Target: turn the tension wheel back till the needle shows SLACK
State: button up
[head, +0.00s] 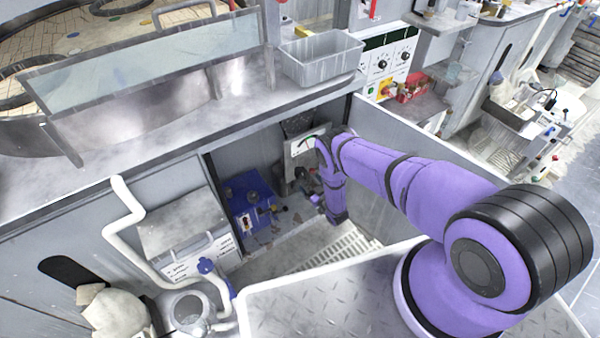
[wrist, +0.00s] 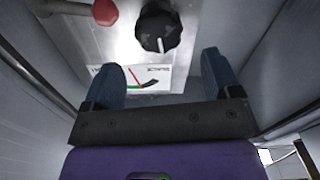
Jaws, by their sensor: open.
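The tension wheel appears to be the black ribbed knob (wrist: 158,28) on a grey metal plate in the wrist view. Below it is a white gauge (wrist: 155,75) with a red needle, a green mark and a black band. The needle leans left of upright; the lettering is too small to read. My gripper (wrist: 160,65) is open and empty, its two blue fingers apart on either side of the gauge, with the knob beyond the fingertips. In the head view the gauge (head: 304,146) shows inside the open cabinet; my arm hides the knob there.
A red ball handle (wrist: 104,12) sits left of the knob. In the cabinet, a blue unit (head: 248,198) stands left of my arm, above a floor grate (head: 335,250). Cabinet walls close in on both sides. A grey bin (head: 320,60) stands on the bench above.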

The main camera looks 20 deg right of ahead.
aim_at(302, 175)
jog(key=x, duration=0.7)
jog(key=shift+w+a, duration=0.1)
jog(key=shift+w, duration=0.25)
jog(key=c, duration=0.9)
jog(key=n, duration=0.4)
jog(key=shift+a+f, duration=0.1)
jog(key=shift+n, duration=2)
